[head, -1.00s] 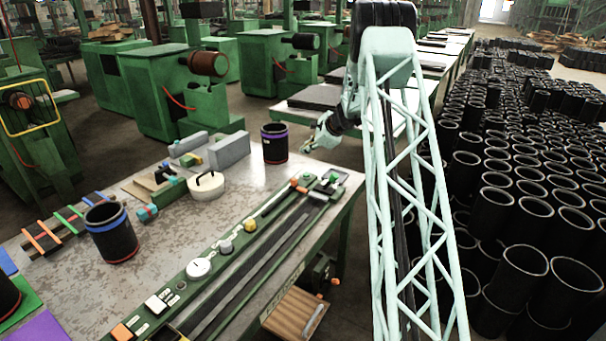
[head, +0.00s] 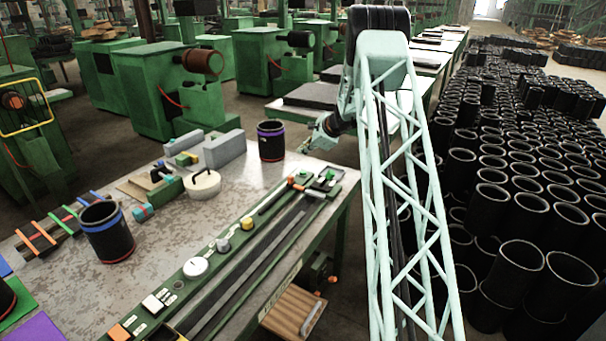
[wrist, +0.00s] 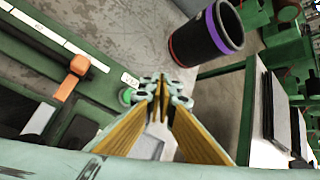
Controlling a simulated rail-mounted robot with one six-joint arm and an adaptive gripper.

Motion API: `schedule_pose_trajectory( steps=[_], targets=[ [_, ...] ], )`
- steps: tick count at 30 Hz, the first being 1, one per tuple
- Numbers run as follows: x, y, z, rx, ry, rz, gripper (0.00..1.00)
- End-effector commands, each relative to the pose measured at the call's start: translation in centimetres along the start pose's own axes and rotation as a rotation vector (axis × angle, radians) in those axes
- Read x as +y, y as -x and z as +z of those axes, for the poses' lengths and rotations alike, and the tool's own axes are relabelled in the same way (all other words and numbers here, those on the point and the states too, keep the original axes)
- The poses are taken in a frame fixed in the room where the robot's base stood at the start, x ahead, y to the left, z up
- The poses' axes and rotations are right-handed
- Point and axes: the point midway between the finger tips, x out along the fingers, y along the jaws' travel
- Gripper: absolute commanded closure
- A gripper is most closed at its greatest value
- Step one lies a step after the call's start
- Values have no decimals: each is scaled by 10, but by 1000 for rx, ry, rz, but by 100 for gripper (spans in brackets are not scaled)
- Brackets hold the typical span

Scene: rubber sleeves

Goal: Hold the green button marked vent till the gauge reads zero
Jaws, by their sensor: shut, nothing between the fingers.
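The green button (wrist: 127,95) sits on the green console beside a small white label (wrist: 130,79) whose letters are too small to read surely. In the head view a green button (head: 303,177) shows near the console's far end. My gripper (wrist: 161,82) is shut and empty, its fingertips just right of the button in the wrist view; I cannot tell their height above it. In the head view my gripper (head: 306,148) is beyond the table's far edge in the picture. The round white gauge (head: 195,267) lies on the console; its reading is too small to tell.
An orange handle (wrist: 74,75) stands close to the button. A black sleeve with purple and red bands (head: 271,141) stands near the far table edge. A white round lidded item (head: 204,184) and grey blocks (head: 224,149) stand left of it. Many black sleeves (head: 520,270) fill the right.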

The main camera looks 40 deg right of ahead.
Motion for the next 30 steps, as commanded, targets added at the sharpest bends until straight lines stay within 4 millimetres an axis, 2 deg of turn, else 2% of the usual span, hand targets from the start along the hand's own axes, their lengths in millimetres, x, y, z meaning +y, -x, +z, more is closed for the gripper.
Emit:
schedule_pose_trajectory(
  steps=[18,30],
  targets=[
    [28,-38,-28,0,1,1,100],
    [38,-52,-38,0,1,0,100]
  ],
)
